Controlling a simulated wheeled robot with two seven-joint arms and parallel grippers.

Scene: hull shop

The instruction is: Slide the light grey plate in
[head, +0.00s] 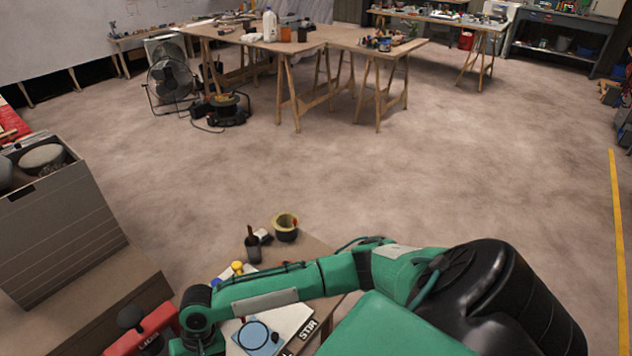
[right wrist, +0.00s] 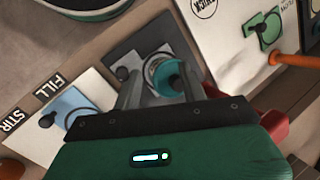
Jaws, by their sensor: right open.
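My right gripper (right wrist: 155,90) is open in the right wrist view. The gripper partly hides this panel, and I see nothing held between the fingers. I cannot tell for sure which piece is the light grey plate. Left of the gripper lies a white panel with a light blue plate (right wrist: 68,104) and black knob. In the head view my right arm reaches down left; its fingers are hidden. My left gripper is not in view.
A white board with a green plate (right wrist: 262,30) and an orange handle (right wrist: 290,56) lie right of the gripper. STIR and FILL labels are at left. In the head view, a dark bottle (head: 253,246) and a yellow-rimmed pot (head: 285,226) stand at the bench's far edge.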

